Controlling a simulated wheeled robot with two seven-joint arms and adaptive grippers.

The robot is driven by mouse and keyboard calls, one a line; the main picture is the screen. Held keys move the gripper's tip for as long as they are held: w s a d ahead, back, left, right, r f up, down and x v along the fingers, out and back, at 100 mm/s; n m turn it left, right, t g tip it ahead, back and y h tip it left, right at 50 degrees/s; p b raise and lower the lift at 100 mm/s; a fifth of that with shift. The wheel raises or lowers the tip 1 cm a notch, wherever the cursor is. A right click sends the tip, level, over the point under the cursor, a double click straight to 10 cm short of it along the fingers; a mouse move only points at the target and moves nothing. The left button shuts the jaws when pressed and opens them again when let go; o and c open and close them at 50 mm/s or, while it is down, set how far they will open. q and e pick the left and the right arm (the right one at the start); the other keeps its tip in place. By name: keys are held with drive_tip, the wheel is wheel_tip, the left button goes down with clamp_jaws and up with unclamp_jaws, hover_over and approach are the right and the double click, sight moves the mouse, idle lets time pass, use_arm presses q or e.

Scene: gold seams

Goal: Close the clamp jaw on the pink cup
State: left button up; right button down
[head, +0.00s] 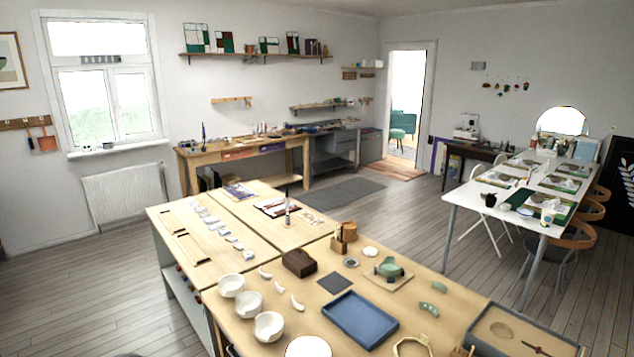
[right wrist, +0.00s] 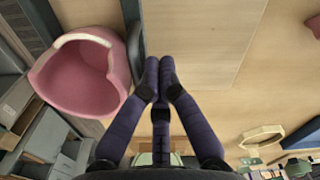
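The pink cup (right wrist: 82,78) is at the left of the right wrist view, its opening facing the camera and its rim uneven, with a notch. A dark upright bar (right wrist: 134,45), which looks like the clamp jaw, stands close along the cup's right side; I cannot tell whether they touch. My right gripper (right wrist: 160,74) has its purple fingers brought together just right of the bar, with nothing visible between the tips. Neither the pink cup nor a gripper shows clearly in the head view, and my left gripper is out of sight.
The wooden bench holds white bowls (head: 269,326), a blue tray (head: 360,318) and a grey-edged box (head: 520,335). An octagonal frame (right wrist: 262,137) lies at the right of the wrist view. A pink piece (right wrist: 314,26) is at its edge. Bare board lies right of the fingers.

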drive_tip(key=shift+w+a, duration=0.15)
drive_tip(key=shift+w+a, duration=0.2)
drive_tip(key=shift+w, duration=0.1)
wheel_tip(320, 180, up, 9)
drive_tip(key=p, duration=0.6)
idle(0.7)
drive_tip(key=shift+s, duration=0.1)
